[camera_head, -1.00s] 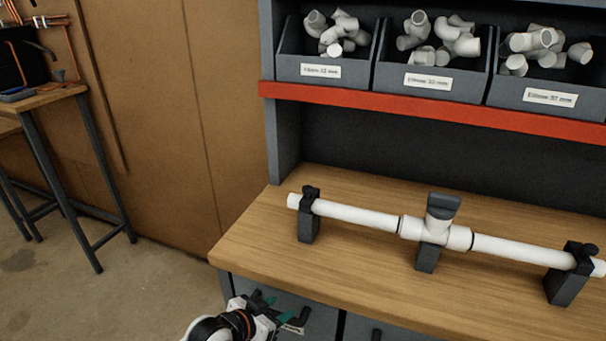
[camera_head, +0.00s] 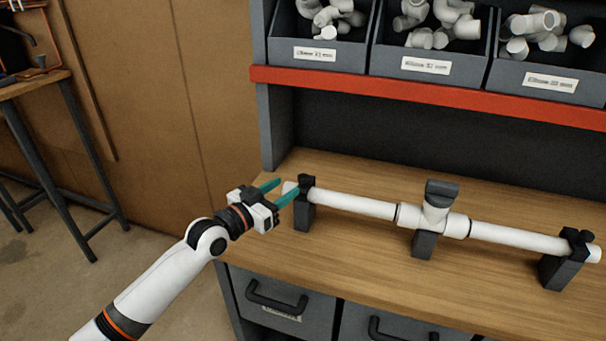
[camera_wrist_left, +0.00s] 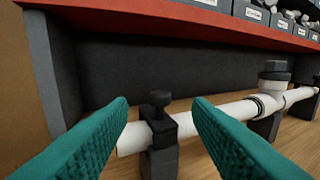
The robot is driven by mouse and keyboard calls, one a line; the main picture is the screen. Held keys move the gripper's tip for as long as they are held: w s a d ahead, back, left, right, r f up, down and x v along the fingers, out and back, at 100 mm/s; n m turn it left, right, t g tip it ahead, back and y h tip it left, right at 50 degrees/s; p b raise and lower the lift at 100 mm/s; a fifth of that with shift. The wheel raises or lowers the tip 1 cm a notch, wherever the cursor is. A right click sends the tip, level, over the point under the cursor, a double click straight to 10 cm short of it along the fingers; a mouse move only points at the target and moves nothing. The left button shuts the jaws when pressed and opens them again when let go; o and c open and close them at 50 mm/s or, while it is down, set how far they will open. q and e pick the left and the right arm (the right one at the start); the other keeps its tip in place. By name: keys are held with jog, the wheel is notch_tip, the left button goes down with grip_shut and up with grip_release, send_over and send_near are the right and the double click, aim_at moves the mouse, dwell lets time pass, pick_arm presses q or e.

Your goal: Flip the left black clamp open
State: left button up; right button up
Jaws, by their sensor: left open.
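The left black clamp (camera_head: 305,204) stands on the bench and its top strap lies over the left end of the white pipe (camera_head: 352,203). In the left wrist view the clamp (camera_wrist_left: 158,130) shows with a knob on top, its strap closed across the pipe. My left gripper (camera_head: 283,190) is open, its teal fingers pointing at the clamp and pipe end. In the left wrist view the clamp sits between the two fingers (camera_wrist_left: 158,112), farther out, with nothing held. My right gripper is not in view.
A red shelf edge (camera_head: 420,92) with grey bins of fittings is above. Drawers with handles (camera_head: 277,302) are below the bench (camera_head: 350,265).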

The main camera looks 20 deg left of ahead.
aim_at(300, 178)
pick_arm(q)
jog(key=x, duration=0.8)
jog(key=shift+f, duration=0.1)
jog(key=shift+s, duration=0.1)
jog(key=shift+c, duration=0.4)
grip_shut()
